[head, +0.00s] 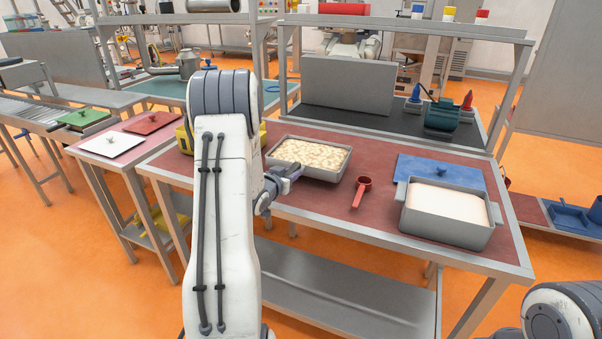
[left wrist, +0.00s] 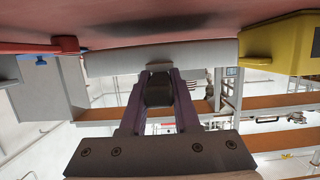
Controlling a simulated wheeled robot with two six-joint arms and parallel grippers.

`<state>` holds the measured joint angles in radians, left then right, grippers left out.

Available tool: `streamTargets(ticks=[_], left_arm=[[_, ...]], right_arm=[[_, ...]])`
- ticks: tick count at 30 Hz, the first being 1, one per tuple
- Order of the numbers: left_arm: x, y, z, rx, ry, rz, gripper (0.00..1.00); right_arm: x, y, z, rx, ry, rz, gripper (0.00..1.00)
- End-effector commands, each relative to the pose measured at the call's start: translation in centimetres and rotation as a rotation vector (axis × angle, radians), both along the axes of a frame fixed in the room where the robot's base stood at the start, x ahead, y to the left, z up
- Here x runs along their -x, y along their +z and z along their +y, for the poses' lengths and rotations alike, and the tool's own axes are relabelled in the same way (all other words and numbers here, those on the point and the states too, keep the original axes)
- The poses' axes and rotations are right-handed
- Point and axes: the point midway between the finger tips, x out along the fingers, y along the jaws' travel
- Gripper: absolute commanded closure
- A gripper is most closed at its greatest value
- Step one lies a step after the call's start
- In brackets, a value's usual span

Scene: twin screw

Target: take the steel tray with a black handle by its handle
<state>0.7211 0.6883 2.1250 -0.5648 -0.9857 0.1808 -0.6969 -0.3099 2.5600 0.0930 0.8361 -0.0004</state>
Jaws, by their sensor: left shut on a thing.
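The steel tray (head: 330,173) stands on the red-topped table and is filled with a pale, flaky material. Its near wall also shows in the left wrist view (left wrist: 205,53). My left gripper (head: 288,171) reaches its near left side. In the left wrist view my left gripper (left wrist: 158,92) has its two purple fingers around the tray's black handle (left wrist: 159,90) and is shut on it. The tray appears to rest level on the table. My right gripper is out of view; only part of my right arm shows at the bottom right.
A red scoop (head: 362,190) lies right of the tray. A grey bin (head: 442,222) with white contents stands farther right, before a blue lid (head: 440,170). A yellow object (left wrist: 275,40) is close beside the tray. A shelf rack stands behind.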

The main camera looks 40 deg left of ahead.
Motion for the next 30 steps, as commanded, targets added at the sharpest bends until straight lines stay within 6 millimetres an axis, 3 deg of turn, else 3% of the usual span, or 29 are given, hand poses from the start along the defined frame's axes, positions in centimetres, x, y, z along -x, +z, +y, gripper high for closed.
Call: streamTargets(ticks=[30], left_arm=[[11.2, 0.2, -2.5, -0.003, 0.004, -0.006, 1.00]], right_arm=[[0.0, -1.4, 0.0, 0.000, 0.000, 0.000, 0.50]])
